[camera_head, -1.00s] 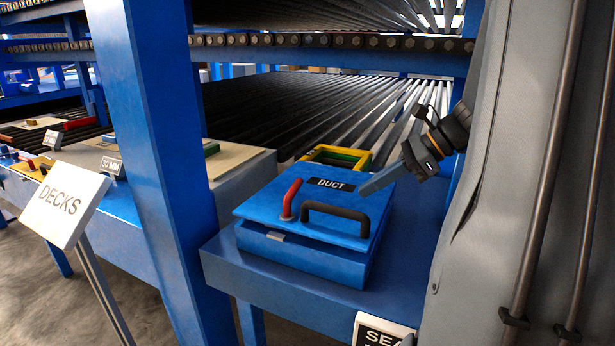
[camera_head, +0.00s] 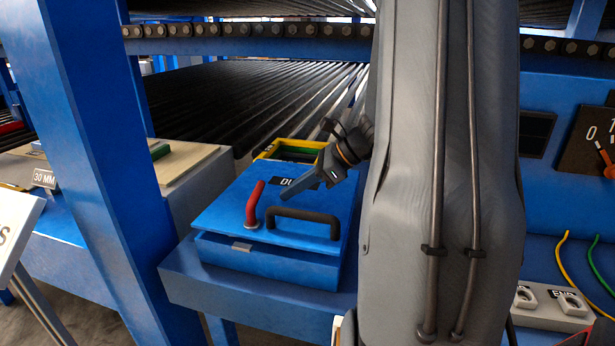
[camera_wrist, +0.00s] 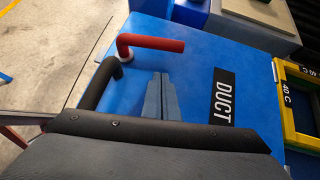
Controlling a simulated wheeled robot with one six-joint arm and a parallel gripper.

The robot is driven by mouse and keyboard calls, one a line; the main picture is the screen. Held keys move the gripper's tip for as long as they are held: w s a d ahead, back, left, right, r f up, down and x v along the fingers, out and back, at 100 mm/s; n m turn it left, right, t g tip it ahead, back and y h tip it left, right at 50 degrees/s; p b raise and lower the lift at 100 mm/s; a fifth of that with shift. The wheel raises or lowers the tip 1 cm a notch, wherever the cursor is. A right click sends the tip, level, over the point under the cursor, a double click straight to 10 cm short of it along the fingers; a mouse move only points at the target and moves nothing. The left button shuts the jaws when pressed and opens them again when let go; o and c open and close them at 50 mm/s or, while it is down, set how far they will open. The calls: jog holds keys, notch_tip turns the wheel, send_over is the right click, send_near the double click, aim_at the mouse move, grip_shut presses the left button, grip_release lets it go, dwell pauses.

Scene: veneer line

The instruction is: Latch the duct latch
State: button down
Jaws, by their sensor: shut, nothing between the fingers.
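The duct box is blue, with a lid (camera_head: 217,207) labelled DUCT, a black arched handle (camera_head: 305,216) and a red lever latch (camera_head: 255,204). The red lever stands on a pale pivot near the lid's front edge and points away from that edge. A small metal plate (camera_head: 242,246) sits on the box front below it. My gripper (camera_head: 285,195) is over the lid, behind the black handle and right of the red lever, shut and empty. In the wrist view the closed fingers (camera_wrist: 160,82) point toward the red lever (camera_wrist: 152,43), apart from it.
A yellow-rimmed tray (camera_head: 262,152) stands behind the box. A blue post (camera_head: 95,170) rises to its left. My grey column fills the right of centre. A dial panel (camera_head: 590,145) and END switches (camera_head: 545,300) are at the right.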

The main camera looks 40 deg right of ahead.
jog(key=shift+w+a+r+p, duration=0.2)
jog(key=shift+w+a, duration=0.2)
jog(key=shift+a, duration=0.1)
jog(key=shift+w+a+r+p, duration=0.2)
jog(key=shift+w+a, duration=0.2)
jog(key=shift+a, duration=0.1)
jog(key=shift+w+a+r, duration=0.1)
jog(key=shift+w+a, duration=0.35)
jog(key=shift+w+p, duration=0.15)
jog(key=shift+p, duration=0.15)
